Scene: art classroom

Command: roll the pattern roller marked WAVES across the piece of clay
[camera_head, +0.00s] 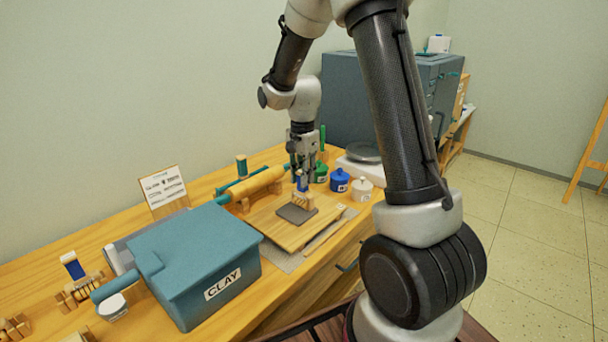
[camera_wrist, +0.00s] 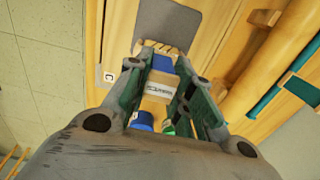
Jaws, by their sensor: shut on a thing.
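My gripper (camera_head: 303,170) is shut on a pattern roller (camera_head: 302,184), which has a blue part and a pale ribbed wooden end. In the wrist view the roller's blue handle (camera_wrist: 163,64) and pale label (camera_wrist: 158,90) sit between my fingers (camera_wrist: 162,88); the label's lettering is too small to read. The flat grey piece of clay (camera_head: 296,214) lies on a wooden board (camera_head: 275,230). The roller's wooden end is at the clay's far edge; I cannot tell whether it touches. The clay (camera_wrist: 170,22) also shows beyond the roller in the wrist view.
A yellow rolling pin (camera_head: 252,186) with teal handles lies behind the board. Green (camera_head: 321,173), blue (camera_head: 339,181) and white (camera_head: 362,190) jars stand to the right. A blue CLAY bin (camera_head: 190,260) stands at left, with another roller (camera_head: 74,268) beyond it.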

